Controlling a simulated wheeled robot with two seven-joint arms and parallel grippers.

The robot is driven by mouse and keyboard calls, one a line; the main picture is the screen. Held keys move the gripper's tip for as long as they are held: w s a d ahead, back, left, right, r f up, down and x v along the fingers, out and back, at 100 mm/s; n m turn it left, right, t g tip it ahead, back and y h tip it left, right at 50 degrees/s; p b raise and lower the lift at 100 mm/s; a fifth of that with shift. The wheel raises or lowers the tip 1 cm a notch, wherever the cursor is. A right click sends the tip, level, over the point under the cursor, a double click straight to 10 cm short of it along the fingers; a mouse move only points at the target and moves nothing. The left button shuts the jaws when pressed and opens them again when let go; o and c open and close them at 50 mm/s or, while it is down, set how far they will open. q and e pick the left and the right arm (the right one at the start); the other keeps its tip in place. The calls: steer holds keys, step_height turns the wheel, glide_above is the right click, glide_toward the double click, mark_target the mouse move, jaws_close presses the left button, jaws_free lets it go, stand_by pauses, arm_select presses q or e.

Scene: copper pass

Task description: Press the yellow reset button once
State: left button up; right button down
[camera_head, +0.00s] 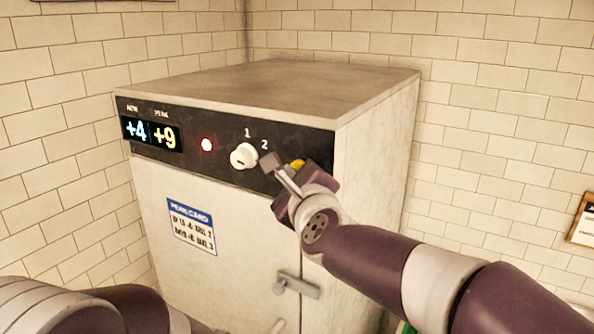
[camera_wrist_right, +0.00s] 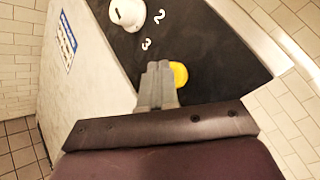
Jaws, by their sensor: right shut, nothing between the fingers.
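The yellow reset button (camera_head: 297,164) sits at the right end of the black control panel (camera_head: 185,148) on the front of a large pale cabinet. It is partly hidden by my right gripper. My right gripper (camera_head: 270,162) is shut and empty, its fingertips just left of the button in the head view. In the right wrist view the button (camera_wrist_right: 179,74) shows beside the closed fingers (camera_wrist_right: 158,70), partly covered by them. I cannot tell whether the fingers touch the panel. My left arm shows at the lower left, but its gripper is out of view.
A white knob (camera_head: 243,156) with printed numbers is left of my right gripper. A lit red lamp (camera_head: 207,145) and a display (camera_head: 151,134) reading +4 and +9 are further left. Below are a blue-and-white card (camera_head: 192,226) and a door handle (camera_head: 297,285). A clipboard (camera_head: 583,220) hangs at right.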

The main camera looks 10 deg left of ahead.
steer(key=shift+w+d, duration=0.15)
steer(key=shift+w, duration=0.25)
stand_by(0.3)
steer(key=shift+s+a, duration=0.3)
steer(key=shift+s, duration=0.55)
steer(key=s, duration=0.1)
steer(key=s+a+p, duration=0.1)
steer(key=s, duration=0.2)
steer(key=shift+s+a, duration=0.3)
steer(key=shift+a, duration=0.05)
stand_by(0.4)
